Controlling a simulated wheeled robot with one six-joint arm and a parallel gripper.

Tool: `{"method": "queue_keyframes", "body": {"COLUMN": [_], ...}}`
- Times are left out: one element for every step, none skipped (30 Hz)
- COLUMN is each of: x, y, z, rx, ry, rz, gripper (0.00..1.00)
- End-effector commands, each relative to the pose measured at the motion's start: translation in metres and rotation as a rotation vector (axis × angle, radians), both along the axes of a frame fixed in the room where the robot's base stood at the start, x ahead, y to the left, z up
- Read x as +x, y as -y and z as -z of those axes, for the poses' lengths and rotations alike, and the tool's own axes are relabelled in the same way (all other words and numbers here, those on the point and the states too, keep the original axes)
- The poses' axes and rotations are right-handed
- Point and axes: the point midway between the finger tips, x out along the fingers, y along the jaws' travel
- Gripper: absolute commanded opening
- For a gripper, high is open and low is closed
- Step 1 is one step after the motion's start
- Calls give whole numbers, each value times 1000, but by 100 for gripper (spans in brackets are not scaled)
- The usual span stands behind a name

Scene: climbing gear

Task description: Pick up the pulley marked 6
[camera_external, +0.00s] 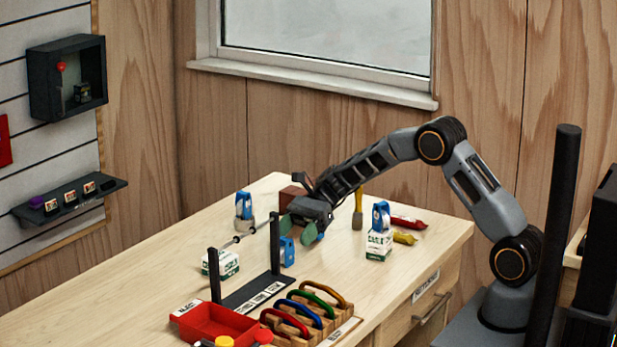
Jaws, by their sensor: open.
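Several blue pulley-like pieces show, and I cannot read a 6 on any of them. One blue pulley (287,251) stands on the table just below and left of my gripper. Another blue pulley (243,206) stands farther back to the left, with a grey lower part. My gripper (297,231) is open, with green fingertips, low over the middle of the table. Nothing shows held in it. A bit of blue beside the right fingertip is unclear.
A black rack (275,240) with two posts and a rod stands in front, near another white box (220,263). A red tray (214,323) and coloured carabiners on a wooden block (298,322) fill the front.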

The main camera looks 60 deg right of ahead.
Motion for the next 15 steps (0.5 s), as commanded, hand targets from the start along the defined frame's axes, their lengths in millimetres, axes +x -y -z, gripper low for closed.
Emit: {"method": "queue_keyframes", "body": {"x": [0,0,0,0,0,0,0,0,0,0,0,0,0,0,0], "y": [0,0,0,-1,-1,-3,-5,-7,-11,-14,-17,-22,-26,-30,-35], "z": [2,3,4,5,5,6,6,7,8,9,11,13,15,16,18], "rx": [0,0,0,0,0,0,1,1,0,0,0,0,-1,0,0], "ry": [0,1,2,2,2,1,1,1,1,1,0,0,-1,0,1], "rz": [0,0,-1,-1,-1,-2,-2,-2,-3,-3,-3,-3,-4,-3,-3], "gripper": [63,63,63,63,63,63,63,63,63,63,63,63,63,63,63]}}
